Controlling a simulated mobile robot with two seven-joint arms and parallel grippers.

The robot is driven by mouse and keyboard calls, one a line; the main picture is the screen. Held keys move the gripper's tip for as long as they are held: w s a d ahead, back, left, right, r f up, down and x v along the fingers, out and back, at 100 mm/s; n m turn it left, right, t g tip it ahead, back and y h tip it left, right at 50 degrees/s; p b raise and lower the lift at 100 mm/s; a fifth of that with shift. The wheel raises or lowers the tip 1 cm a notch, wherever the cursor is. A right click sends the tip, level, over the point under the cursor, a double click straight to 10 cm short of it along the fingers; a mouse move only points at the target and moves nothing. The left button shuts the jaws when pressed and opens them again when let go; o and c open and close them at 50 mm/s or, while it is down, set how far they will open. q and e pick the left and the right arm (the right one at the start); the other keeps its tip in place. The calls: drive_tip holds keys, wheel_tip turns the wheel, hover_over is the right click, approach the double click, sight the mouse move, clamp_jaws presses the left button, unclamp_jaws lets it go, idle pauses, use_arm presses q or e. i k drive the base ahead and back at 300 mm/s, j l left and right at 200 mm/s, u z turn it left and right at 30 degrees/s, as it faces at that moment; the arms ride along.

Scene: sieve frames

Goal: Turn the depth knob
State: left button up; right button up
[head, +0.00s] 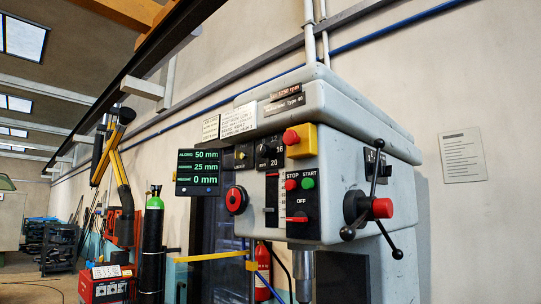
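A grey drill-press head (330,110) fills the middle of the head view. No readable label marks a depth knob. A small black knob (263,151) sits on its front beside numbers including 16 and 20. A larger red knob with a black rim (237,200) is at the lower left of the front. A three-armed black handle with a red hub (382,208) is on the right side. A dark display (198,172) at the left reads 50 mm, 25 mm and 0 mm in green. Neither of my grippers is in view.
A yellow box with a red button (300,140) and a stop/start panel (301,200) are on the head. A green and black cylinder (152,240) and a red machine (105,285) stand at the left. A red extinguisher (262,270) is below the head.

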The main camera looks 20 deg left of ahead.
sight(263, 151)
drive_tip(key=i+j+u, duration=0.4)
drive_tip(key=j, duration=0.15)
drive_tip(key=i+j+u, duration=0.45)
drive_tip(key=k+j, duration=0.05)
drive_tip(key=k, duration=0.05)
